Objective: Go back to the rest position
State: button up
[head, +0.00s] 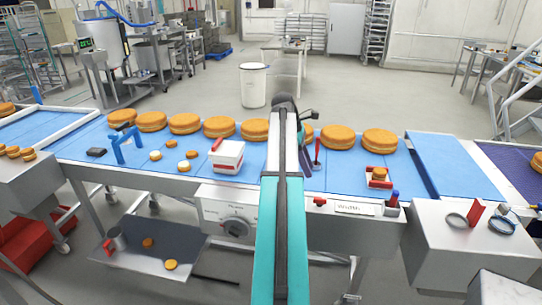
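My arm reaches forward from the bottom middle over the blue conveyor (250,178). My gripper (308,127) is at its far end, mostly hidden behind the arm; only a dark part shows on the right side. I cannot tell whether its fingers are open or shut, or whether they hold anything. A thin red upright thing (317,152) shows just below it; I cannot tell whether they touch.
Several filled rounds (219,126) line the conveyor's far side. A white box (228,157), a blue stand (127,147) and small rounds (155,155) are left of my arm. A small red tray (379,182) holds a round at right. A grey tray (150,262) hangs below.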

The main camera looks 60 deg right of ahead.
jog(key=w+a+f+t, duration=0.1)
jog(key=w+a+f, duration=0.7)
jog(key=w+a, duration=0.3)
jog(key=w+a+f+t, duration=0.1)
jog(key=w+a+f, duration=0.8)
jog(key=w+a, duration=0.2)
jog(key=w+a+f+m+t, duration=0.15)
jog(key=a+f, duration=0.35)
jog(key=a, duration=0.6)
jog(key=w+a+f+m, duration=0.15)
jog(key=a+f, duration=0.35)
jog(key=a, duration=0.6)
jog(key=w+a+f+t, duration=0.15)
jog(key=a+f, duration=0.35)
jog(key=a, duration=0.5)
jog(key=s+a+f+m+y, duration=0.1)
jog(key=s+a+f+y, duration=0.2)
jog(key=a, duration=0.8)
jog(key=s+f+g+h+b, duration=0.1)
jog(key=s+f+g+b, duration=0.2)
jog(key=s+f, duration=1.8)
jog(key=s+g, duration=0.3)
jog(key=s, duration=0.1)
jog(key=shift+s+f+g, duration=0.2)
jog(key=shift+f+g, duration=0.1)
